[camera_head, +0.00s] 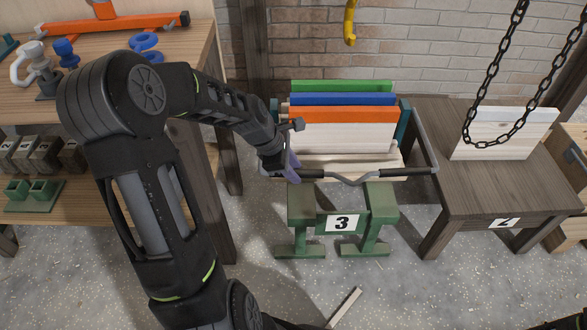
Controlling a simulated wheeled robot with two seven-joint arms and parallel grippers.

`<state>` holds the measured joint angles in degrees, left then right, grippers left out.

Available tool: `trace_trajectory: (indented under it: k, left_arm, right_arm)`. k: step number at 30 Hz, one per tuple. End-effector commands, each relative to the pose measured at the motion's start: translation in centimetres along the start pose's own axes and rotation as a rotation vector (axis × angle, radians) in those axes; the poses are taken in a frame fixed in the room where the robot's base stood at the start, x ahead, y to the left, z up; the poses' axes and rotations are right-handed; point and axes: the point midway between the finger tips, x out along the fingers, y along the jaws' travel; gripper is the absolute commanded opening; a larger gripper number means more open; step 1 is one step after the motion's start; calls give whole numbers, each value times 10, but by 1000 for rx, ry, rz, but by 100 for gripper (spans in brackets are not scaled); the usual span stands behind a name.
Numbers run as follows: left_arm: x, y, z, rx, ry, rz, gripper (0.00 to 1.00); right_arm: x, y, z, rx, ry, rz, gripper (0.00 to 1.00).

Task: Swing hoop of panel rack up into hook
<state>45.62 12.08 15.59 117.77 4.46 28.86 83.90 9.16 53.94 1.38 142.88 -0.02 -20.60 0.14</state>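The panel rack (404,122) stands on a green trestle (343,204) marked 3 and holds upright green, blue, orange and pale wood panels. Its grey metal hoop (352,181) is down, with its bent front bar and black grips crossing in front of the panels. A yellow hook (350,24) hangs above and behind the rack, cut off by the top edge. My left gripper (288,168) is at the hoop's left end, beside the left black grip. Its fingers are partly hidden, so I cannot tell whether they close on the bar. My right gripper is not in view.
A dark wooden table (470,190) on the right carries a pale wood block (505,135), with a chain (490,75) hanging in front of it. A wooden shelf (190,75) with tools stands left. A wood strip (345,307) lies on the floor.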

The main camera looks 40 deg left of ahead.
Motion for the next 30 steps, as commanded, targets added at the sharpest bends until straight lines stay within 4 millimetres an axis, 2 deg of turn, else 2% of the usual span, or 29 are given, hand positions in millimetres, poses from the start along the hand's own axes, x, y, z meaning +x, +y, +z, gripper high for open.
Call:
trace_trajectory:
  k: [1, 10, 30]
  left_arm:
    - [0, 0, 0, 0, 0, 0, 25]
    - [0, 0, 0, 0, 0, 0, 1]
    - [0, 0, 0, 0, 0, 0, 0]
  right_arm:
    - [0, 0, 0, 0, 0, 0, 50]
    - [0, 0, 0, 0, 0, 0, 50]
    - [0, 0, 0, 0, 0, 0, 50]
